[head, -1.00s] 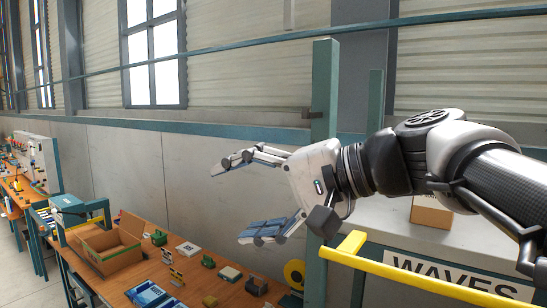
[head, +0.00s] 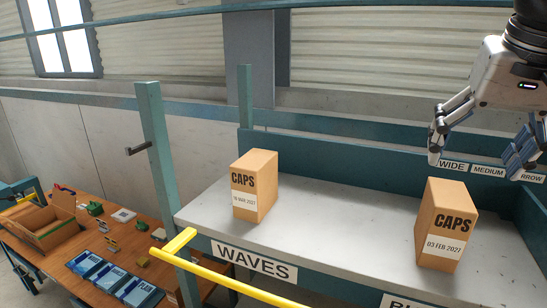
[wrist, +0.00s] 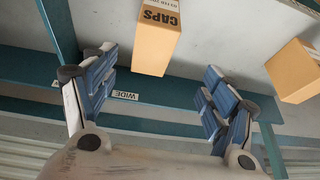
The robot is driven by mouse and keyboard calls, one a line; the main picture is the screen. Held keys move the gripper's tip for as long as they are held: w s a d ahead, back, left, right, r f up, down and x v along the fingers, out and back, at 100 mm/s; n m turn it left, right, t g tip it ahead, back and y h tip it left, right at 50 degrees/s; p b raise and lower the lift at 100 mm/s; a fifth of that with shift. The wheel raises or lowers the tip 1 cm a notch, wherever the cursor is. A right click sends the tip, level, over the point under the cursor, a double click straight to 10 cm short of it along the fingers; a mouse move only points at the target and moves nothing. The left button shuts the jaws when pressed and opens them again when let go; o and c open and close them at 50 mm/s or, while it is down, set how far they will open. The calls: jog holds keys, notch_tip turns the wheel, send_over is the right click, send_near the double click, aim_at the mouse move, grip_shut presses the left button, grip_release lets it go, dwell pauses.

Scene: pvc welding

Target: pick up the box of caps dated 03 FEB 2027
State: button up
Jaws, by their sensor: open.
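The box of caps dated 03 FEB 2027 (head: 446,222) is a tan upright carton at the right of the grey shelf in the head view. My gripper (head: 482,160) is open and empty, above and behind this box near the shelf's back edge. In the wrist view the picture is upside down, and a CAPS box (wrist: 156,45) stands at the top centre, beyond and between the open fingers (wrist: 158,72); its date is cut off by the frame. No finger touches it.
A second CAPS box (head: 254,186), dated MAR 2027, stands at left on the shelf (head: 345,225); a box also shows right in the wrist view (wrist: 293,72). A yellow rail (head: 215,275) runs along the front. A teal post (head: 158,165) stands left, beside a cluttered wooden workbench (head: 60,262).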

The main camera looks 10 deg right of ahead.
aim_at(456, 198)
jog(key=shift+h, duration=0.3)
jog(key=x, duration=0.7)
jog(key=b+x, duration=0.1)
jog(key=x, duration=0.3)
jog(key=shift+s+d+f, duration=0.25)
jog(key=shift+s+d, duration=0.05)
jog(key=shift+d, duration=0.1)
jog(key=x, duration=0.5)
jog(key=shift+a+f, duration=0.2)
jog(key=shift+a, duration=0.15)
jog(key=shift+s+r, duration=0.1)
jog(key=c, duration=1.4)
